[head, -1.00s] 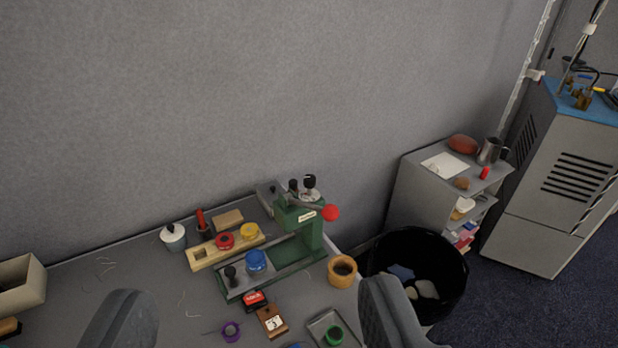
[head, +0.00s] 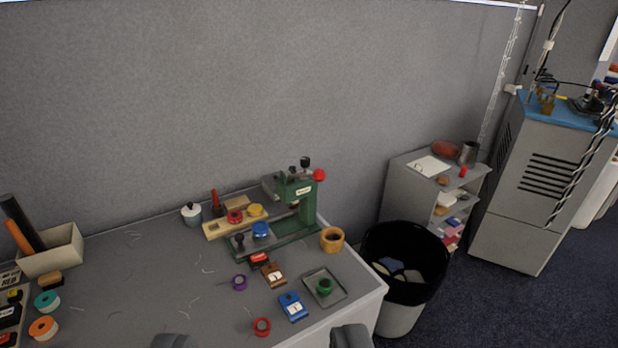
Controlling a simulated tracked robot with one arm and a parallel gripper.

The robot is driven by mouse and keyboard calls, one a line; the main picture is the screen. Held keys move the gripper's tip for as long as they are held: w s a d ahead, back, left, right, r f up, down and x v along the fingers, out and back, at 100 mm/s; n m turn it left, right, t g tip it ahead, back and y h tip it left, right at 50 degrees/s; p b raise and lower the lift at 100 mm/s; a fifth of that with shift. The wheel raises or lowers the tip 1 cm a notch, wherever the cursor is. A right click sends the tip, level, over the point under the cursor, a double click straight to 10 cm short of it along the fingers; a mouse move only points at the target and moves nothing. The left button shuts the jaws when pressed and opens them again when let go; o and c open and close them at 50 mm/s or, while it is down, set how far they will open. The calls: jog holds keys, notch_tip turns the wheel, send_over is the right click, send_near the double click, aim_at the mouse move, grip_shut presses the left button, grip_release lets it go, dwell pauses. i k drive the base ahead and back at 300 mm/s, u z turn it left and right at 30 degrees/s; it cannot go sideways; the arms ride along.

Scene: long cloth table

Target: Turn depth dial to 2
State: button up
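A green press (head: 302,200) stands near the back right corner of the table, with a red ball on its lever end and black knobs (head: 305,163) on top. The depth dial cannot be singled out, and no scale number is readable on the press. A blue round piece (head: 261,230) and another black knob (head: 239,240) are on its base. My gripper (head: 262,340) shows only as two grey fingertips at the bottom edge. They are wide apart with nothing held between them, and well short of the press.
On the grey table (head: 150,290) lie a brown block (head: 273,274), a blue block (head: 292,307), a tray (head: 338,283) with a green roll, and a tan ring (head: 332,239). A black-lined bin (head: 404,265) stands off the right edge. A partition wall (head: 250,90) closes the back.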

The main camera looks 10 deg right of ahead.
aim_at(304, 161)
jog(key=u, duration=0.1)
jog(key=k, duration=0.4)
jog(key=z, duration=0.5)
jog(key=i, duration=2)
jog(key=u, duration=0.55)
